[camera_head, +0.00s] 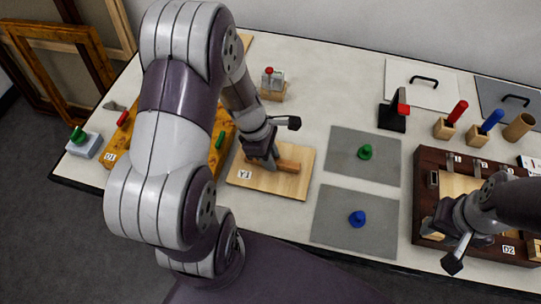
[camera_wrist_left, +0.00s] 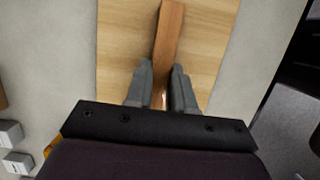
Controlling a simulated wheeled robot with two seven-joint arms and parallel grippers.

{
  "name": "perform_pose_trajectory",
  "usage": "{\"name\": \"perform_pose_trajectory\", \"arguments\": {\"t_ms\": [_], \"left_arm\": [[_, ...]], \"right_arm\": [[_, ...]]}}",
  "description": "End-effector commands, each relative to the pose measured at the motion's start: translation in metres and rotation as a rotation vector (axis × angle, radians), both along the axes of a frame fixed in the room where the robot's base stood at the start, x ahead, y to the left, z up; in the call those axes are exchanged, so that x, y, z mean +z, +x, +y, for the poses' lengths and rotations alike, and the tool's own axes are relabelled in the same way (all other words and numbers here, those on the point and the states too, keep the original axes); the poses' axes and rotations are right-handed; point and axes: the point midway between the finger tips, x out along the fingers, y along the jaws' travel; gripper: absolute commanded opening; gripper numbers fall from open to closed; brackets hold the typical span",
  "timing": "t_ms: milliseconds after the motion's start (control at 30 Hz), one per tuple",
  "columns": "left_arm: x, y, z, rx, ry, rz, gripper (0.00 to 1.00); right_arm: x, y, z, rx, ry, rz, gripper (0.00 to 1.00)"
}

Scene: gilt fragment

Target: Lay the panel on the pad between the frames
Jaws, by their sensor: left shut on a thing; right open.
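A light wooden panel (camera_head: 268,184) with a brown bar (camera_head: 289,165) across it and a small white label is left of the grey pads. My left gripper (camera_head: 264,158) is shut on the bar; the left wrist view shows its fingers (camera_wrist_left: 160,85) on both sides of the bar (camera_wrist_left: 170,30), over the panel (camera_wrist_left: 120,30). Whether the panel touches the table is unclear. A grey pad (camera_head: 340,143) holds a green knob; a nearer grey pad (camera_head: 330,225) holds a blue knob. A golden-brown frame (camera_head: 118,157) is left, partly behind my arm. A dark frame (camera_head: 421,175) is right. My right gripper (camera_head: 441,246) is open over its left part.
The green knob (camera_head: 365,152) and blue knob (camera_head: 358,218) stand upright on the pads. Behind are a black-and-red tool (camera_head: 394,115), a red-handled tool (camera_head: 457,112), a blue-handled one (camera_head: 491,122) and boards with black handles. Bare table (camera_head: 335,95) lies behind the pads.

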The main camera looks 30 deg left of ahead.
Motion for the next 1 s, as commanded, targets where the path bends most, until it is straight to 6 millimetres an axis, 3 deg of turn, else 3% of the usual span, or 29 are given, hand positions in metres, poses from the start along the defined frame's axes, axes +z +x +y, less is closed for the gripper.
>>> {"name": "perform_pose_trajectory", "arguments": {"t_ms": [133,167,200,233,467,600,1000], "left_arm": [[-0.004,0.0,0.0,0.001,0.0,0.0,0.0],[-0.004,0.0,0.0,0.001,0.0,0.0,0.29],[-0.003,0.0,0.0,0.001,0.0,0.0,0.42],[-0.003,0.0,0.0,0.001,0.0,0.0,0.48],[-0.003,0.0,0.0,0.001,0.0,0.0,0.48],[0.009,0.001,0.002,0.001,0.001,-0.004,0.48],[0.1,-0.006,0.03,0.002,0.002,-0.003,0.48]], "right_arm": [[-0.003,0.0,0.0,0.0,0.0,0.0,0.43],[-0.003,0.0,0.0,0.0,0.0,0.0,0.43],[-0.002,0.0,0.0,0.0,0.0,0.0,0.43],[-0.002,0.0,0.0,0.0,0.0,0.0,0.43],[-0.002,0.0,0.0,0.0,0.0,0.0,0.43],[0.003,0.0,0.0,0.0,0.0,0.0,0.43],[0.016,0.0,0.0,0.0,0.0,0.0,0.43]]}}
